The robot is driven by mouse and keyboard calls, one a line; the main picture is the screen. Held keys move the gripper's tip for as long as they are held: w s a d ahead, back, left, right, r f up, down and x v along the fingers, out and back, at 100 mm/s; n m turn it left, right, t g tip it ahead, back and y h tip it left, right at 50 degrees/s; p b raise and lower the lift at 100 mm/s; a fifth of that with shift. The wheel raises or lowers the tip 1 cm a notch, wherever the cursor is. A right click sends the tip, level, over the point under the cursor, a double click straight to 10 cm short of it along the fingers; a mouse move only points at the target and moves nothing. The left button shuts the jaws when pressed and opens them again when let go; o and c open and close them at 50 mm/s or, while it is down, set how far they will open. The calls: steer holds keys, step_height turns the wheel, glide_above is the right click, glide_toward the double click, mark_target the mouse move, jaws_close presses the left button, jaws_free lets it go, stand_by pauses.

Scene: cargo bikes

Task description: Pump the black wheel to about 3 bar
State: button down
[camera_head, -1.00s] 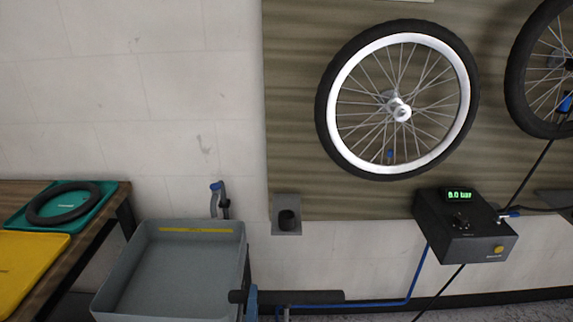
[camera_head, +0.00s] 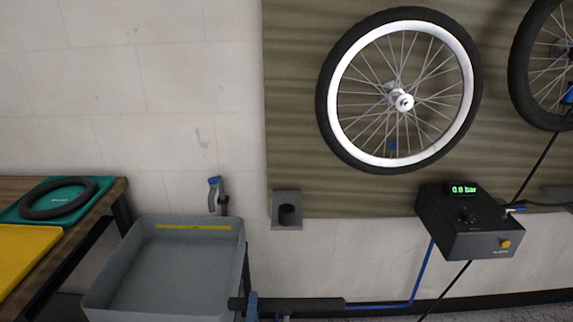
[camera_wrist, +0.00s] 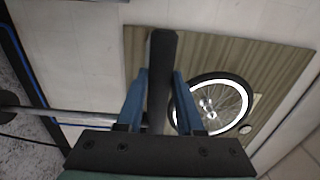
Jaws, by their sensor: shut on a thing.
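My gripper (camera_wrist: 160,82) shows blue fingers in the wrist view, shut on a black bar-shaped handle (camera_wrist: 164,50). A grey metal rod (camera_wrist: 75,116) runs towards the handle from the left. In the head view the handle (camera_head: 300,304) lies level at the bottom edge, with my blue fingers (camera_head: 252,306) near its left end. The black wheel (camera_head: 520,75) is cut off at the right edge; a blue connector (camera_head: 568,95) and a black hose (camera_head: 534,170) show at it. The black box (camera_head: 465,225) has a green display (camera_head: 463,189) reading 0.0 bar.
A white-rimmed wheel (camera_head: 468,65) hangs on the wooden panel (camera_head: 290,100). A grey bin (camera_head: 95,295) stands lower left, beside a table with green (camera_head: 105,186) and yellow (camera_head: 30,255) trays. A blue-grey lever tool (camera_head: 214,193) and a grey holder (camera_head: 286,196) are on the wall.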

step_height(320, 180, down, 21)
steer(key=b, duration=1.8)
steer(key=shift+r, duration=0.15)
steer(key=c, duration=0.8)
jaws_free()
steer(key=shift+s+r+p, duration=0.1)
steer(key=shift+r+p, duration=0.25)
steer(key=shift+r, duration=0.05)
steer(key=shift+c, duration=0.2)
steer(key=shift+o, duration=1.4)
steer(key=o, duration=0.4)
steer(key=shift+r, duration=0.25)
steer(key=shift+c, duration=0.2)
steer(key=s+p, duration=0.2)
steer(key=s, duration=0.6)
steer(key=shift+s, duration=0.4)
